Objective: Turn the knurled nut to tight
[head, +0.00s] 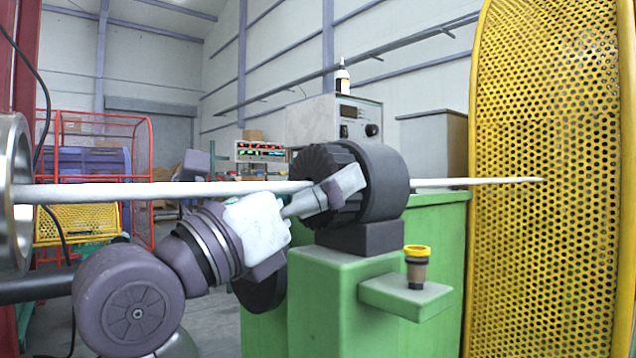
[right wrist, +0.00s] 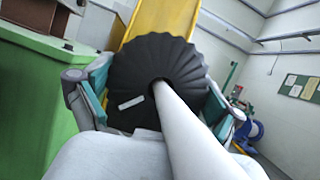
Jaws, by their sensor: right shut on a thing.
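The knurled nut (head: 318,164) is a black ribbed ring on the near face of a dark round housing (head: 390,180). In the right wrist view the nut (right wrist: 150,65) faces me, with a small pale mark on its lower left. A white rod or cable (head: 150,190) runs through its centre. My right gripper (head: 335,190) is shut on the nut. In the right wrist view, the fingers of my right gripper (right wrist: 158,105) lie on either side of the rim. In the head view the far finger is hidden. My left gripper is in neither view.
The housing stands on a green machine stand (head: 345,290). A small shelf holds a yellow-topped cup (head: 416,268). A perforated yellow guard (head: 550,180) closes off the right. A metal ring (head: 12,195) is at the left edge. A control box (head: 335,120) stands behind.

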